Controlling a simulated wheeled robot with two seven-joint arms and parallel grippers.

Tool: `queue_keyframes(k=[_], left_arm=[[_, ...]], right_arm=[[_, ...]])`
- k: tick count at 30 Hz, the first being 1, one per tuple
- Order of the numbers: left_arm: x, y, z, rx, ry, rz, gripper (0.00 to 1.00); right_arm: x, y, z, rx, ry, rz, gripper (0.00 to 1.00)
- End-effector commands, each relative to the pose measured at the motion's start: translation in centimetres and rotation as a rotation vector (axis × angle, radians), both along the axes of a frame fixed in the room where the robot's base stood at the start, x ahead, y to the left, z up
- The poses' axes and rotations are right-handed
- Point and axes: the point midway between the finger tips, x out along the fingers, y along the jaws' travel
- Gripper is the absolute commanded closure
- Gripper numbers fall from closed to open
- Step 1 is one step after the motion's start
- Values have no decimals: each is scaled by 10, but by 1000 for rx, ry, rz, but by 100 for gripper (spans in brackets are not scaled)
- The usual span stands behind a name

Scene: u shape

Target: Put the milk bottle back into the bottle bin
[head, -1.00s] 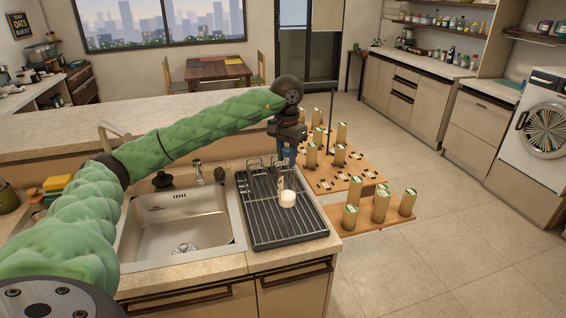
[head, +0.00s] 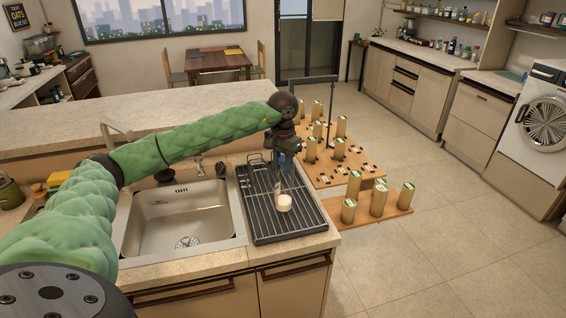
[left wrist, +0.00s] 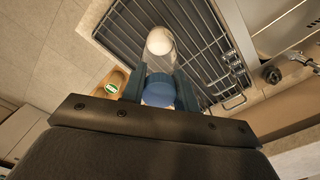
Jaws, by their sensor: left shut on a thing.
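The milk bottle (head: 284,201) is a clear bottle with white at its bottom end. My left gripper (head: 284,161) is shut on its upper part, and the bottle hangs over the black drying rack (head: 262,222). In the left wrist view the bottle's blue cap (left wrist: 158,90) sits between the fingers (left wrist: 160,92) and its white end (left wrist: 159,41) points away over the rack. I cannot tell whether the bottle touches the rack. I cannot pick out a bottle bin for certain. My right gripper is not in view.
A steel sink (head: 180,218) lies left of the rack. Beyond the counter's right end stand wooden boards with tall cylinders (head: 379,199) and several holes (head: 340,168). A raised counter (head: 170,110) runs behind. Open floor (head: 450,240) lies to the right.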

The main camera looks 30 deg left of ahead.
Motion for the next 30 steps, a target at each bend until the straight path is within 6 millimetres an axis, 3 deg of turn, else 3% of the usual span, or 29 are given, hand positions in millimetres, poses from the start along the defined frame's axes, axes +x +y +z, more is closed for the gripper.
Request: queue_keyframes(k=[8, 9, 12, 30], left_arm=[[0, 0, -1, 0, -1, 0, 100], [0, 0, -1, 0, 0, 0, 66], [0, 0, -1, 0, 0, 0, 48], [0, 0, 8, 0, -1, 0, 48]], right_arm=[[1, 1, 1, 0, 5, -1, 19], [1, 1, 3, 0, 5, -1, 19], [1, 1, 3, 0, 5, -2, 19], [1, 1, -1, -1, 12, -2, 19]])
